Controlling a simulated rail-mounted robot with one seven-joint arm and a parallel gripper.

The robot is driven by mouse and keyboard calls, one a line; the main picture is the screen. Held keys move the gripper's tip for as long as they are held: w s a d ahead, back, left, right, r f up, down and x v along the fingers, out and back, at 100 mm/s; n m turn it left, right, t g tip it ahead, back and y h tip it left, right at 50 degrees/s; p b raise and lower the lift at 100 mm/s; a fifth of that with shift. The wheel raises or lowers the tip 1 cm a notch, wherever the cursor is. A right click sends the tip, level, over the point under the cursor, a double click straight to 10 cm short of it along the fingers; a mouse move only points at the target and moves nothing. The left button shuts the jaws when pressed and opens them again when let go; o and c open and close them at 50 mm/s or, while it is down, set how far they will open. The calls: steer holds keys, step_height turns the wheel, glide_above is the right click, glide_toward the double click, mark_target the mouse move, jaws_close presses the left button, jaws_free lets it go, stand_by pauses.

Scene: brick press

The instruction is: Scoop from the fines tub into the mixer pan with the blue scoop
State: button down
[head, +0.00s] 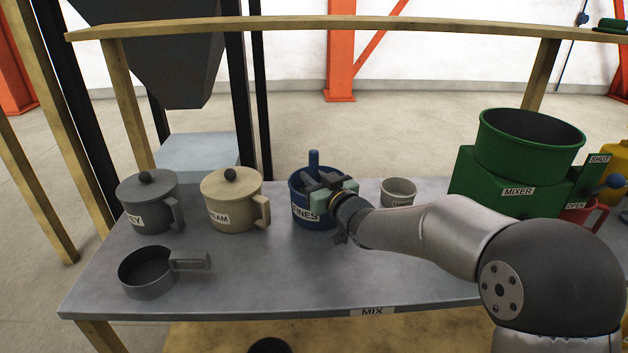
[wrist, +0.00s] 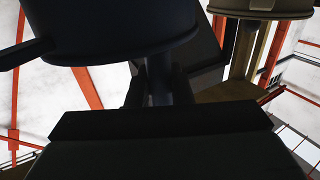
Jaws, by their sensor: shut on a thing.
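The blue fines tub (head: 316,222) stands on the bench left of centre, its label partly covered by my gripper. My gripper (head: 318,182) is at the tub's mouth, shut on the blue scoop (head: 314,159), whose handle stands upright above the rim. The scoop's bowl is hidden, seemingly inside the tub. The wrist view is dark and looks upside down; there the handle (wrist: 160,82) shows between my fingers, with the dark tub (wrist: 120,35) behind. The mixer pan (head: 525,153) is a round green open pan on the green mixer at the right.
A grey lidded tub (head: 145,200) and a beige lidded tub (head: 228,203) stand left of the fines tub. A grey dipper (head: 150,285) is at front left. A small pale cup (head: 398,192) stands between fines tub and mixer.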

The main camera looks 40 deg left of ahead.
mark_target(314, 151)
steer(key=shift+r+p, duration=3.6)
steer(key=shift+r, duration=2.95)
steer(key=shift+r+p, duration=1.9)
steer(key=shift+r, duration=1.05)
